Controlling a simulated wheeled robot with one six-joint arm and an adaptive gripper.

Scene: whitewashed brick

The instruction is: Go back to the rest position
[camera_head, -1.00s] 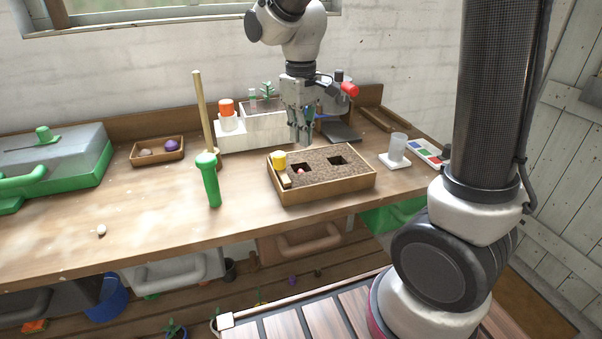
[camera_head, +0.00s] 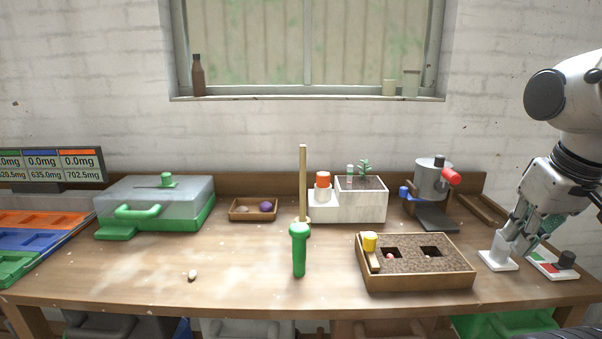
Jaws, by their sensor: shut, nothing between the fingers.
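My gripper (camera_head: 516,241) is at the right of the picture, pointing down and left. Its fingers are together with nothing held between them. It shows just in front of or beside the pale cup (camera_head: 497,247), which stands on a white square base; I cannot tell whether they touch. The wooden soil tray (camera_head: 416,285) lies to the left of my gripper. It has two dark square holes, a pinkish thing in the left one and a yellow-topped piece at its left side.
A grey machine with a red knob (camera_head: 451,177) stands behind the tray. A white planter box (camera_head: 361,205), an upright wooden stick (camera_head: 303,180) and a green-handled tool (camera_head: 299,252) are mid-bench. A clear-lidded green box (camera_head: 155,203) is at left. The front left of the bench is mostly clear.

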